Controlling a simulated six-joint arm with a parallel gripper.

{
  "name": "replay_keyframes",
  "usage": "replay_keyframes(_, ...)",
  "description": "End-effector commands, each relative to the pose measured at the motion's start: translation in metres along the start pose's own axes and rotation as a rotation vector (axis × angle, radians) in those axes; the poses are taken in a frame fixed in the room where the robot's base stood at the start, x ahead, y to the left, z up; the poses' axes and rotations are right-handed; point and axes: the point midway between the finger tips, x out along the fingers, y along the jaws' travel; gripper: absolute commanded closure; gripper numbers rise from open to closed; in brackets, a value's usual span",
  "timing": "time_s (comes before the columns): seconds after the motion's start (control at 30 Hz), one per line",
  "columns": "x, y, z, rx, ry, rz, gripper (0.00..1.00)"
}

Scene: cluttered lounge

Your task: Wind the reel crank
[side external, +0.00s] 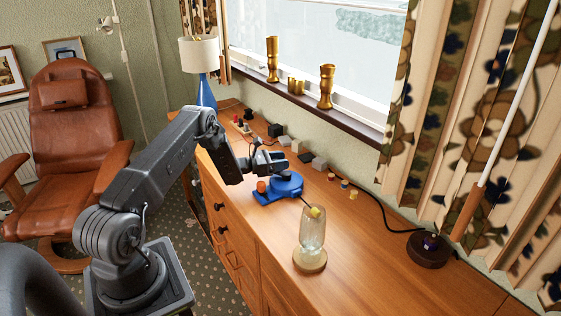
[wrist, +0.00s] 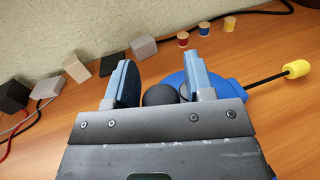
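The blue reel (side external: 284,185) sits on the wooden sideboard, with an orange knob (side external: 262,186) at its left side. A thin black rod with a yellow end (side external: 315,212) sticks out of it towards the front right. The reel also shows in the wrist view (wrist: 228,88), partly hidden behind my gripper, with the yellow end (wrist: 295,69) at right. My gripper (side external: 272,160) is just above the reel's back left. In the wrist view my fingers (wrist: 163,70) stand apart, with a dark rounded knob (wrist: 160,95) showing between them; I cannot tell whether they touch it.
A glass jar (side external: 312,233) on a round wooden base stands in front of the yellow end. Small grey and black blocks (side external: 320,163) and coloured spools (side external: 344,184) lie near the wall. A black cable runs to a lamp base (side external: 429,250). The sideboard's front right is clear.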

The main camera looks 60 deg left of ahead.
Motion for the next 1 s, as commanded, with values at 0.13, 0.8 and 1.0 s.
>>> replay_keyframes(0.13,-0.0002,0.0000,0.0002,0.000,0.000,0.000,0.66)
replay_keyframes(0.8,-0.0036,-0.0023,0.0010,0.001,-0.001,0.128,0.91)
replay_keyframes(1.0,-0.0041,-0.0018,0.0010,0.002,-0.001,0.136,0.91)
